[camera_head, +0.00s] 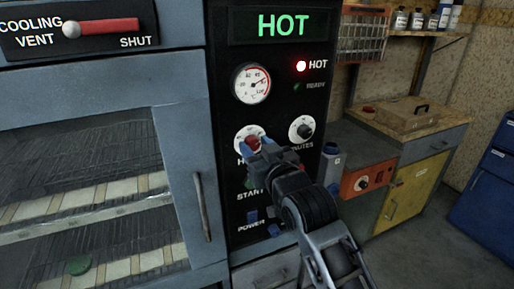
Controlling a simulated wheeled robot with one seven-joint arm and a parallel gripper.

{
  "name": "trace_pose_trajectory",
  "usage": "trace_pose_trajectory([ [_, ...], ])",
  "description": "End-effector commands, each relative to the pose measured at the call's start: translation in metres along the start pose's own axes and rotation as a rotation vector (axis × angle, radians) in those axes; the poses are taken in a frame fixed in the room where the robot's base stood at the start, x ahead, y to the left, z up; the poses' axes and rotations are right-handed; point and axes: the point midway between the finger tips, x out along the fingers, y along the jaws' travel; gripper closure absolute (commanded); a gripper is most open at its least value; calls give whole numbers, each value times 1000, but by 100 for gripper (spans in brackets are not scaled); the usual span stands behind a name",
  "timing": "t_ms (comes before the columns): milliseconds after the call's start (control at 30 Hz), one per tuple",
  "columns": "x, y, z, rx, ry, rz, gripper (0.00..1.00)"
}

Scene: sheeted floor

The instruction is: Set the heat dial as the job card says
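The heat dial (241,133) is a white round plate with a red knob on the black control panel; its label is mostly hidden, with only an "H" showing. My gripper (254,146) is at the dial, its blue-tipped fingers on either side of the red knob. I cannot tell whether the fingers grip the knob or stand open around it. The hand covers the dial's lower right, so its setting is not readable. I cannot make out a job card.
A green "HOT" display (282,25), a lit red HOT lamp (301,66) and a round gauge (251,84) sit above. The minutes dial (302,130) is close at right. A cooling vent lever (100,27) and oven door handle (201,206) are left. A workbench (408,122) stands right.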

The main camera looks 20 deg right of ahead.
Motion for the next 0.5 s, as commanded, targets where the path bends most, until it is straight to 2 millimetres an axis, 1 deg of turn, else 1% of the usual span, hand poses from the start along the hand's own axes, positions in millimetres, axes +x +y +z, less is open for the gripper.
trace_pose_trajectory([
  [33, 0, 0, 0, 0, 0, 0, 59],
  [67, 0, 0, 0, 0, 0, 0, 62],
  [400, 0, 0, 0, 0, 0, 0, 95],
  [500, 0, 0, 0, -2, 0, 0, 95],
])
